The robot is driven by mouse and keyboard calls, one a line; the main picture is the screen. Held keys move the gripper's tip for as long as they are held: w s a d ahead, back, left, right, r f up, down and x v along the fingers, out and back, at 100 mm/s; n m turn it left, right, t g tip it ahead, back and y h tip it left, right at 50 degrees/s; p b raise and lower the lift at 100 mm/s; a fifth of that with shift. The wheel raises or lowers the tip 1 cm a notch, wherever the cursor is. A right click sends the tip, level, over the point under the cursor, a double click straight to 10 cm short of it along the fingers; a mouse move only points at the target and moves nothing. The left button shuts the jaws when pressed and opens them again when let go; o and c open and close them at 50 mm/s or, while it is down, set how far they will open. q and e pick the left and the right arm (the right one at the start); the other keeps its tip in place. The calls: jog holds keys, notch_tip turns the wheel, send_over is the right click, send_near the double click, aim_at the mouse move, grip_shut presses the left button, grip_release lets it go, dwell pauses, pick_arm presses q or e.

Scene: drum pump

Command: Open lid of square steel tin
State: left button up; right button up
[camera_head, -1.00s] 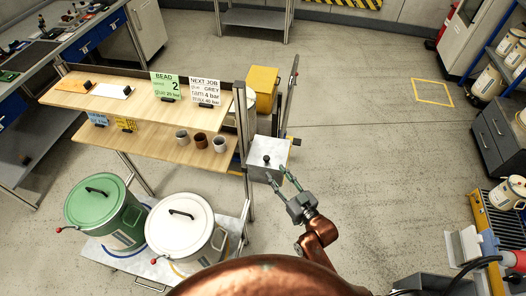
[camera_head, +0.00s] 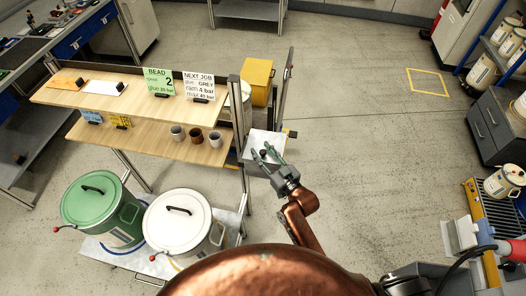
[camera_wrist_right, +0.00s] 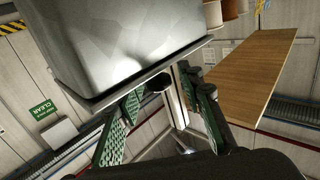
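The square steel tin (camera_head: 247,161) stands at the right end of the wooden shelf unit. Its flat grey lid (camera_head: 262,135) is on it, with a black knob (camera_head: 264,153) on top. My right gripper (camera_head: 268,154) is over the lid, its green-padded fingers spread on either side of the knob. In the right wrist view the tin (camera_wrist_right: 125,35) fills the top, turned over in the picture. The knob (camera_wrist_right: 158,83) shows between the open fingers (camera_wrist_right: 162,96), with gaps visible; I cannot tell whether either finger touches it. My left gripper is not in view.
A yellow box (camera_head: 258,80) stands behind the tin. Signs and several cups line the wooden shelves (camera_head: 140,100). A green drum (camera_head: 95,205) and a white drum (camera_head: 180,225) stand at lower left. The floor right of the tin is clear.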

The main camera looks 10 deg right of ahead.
grip_shut()
dwell(0.3)
dwell(0.3)
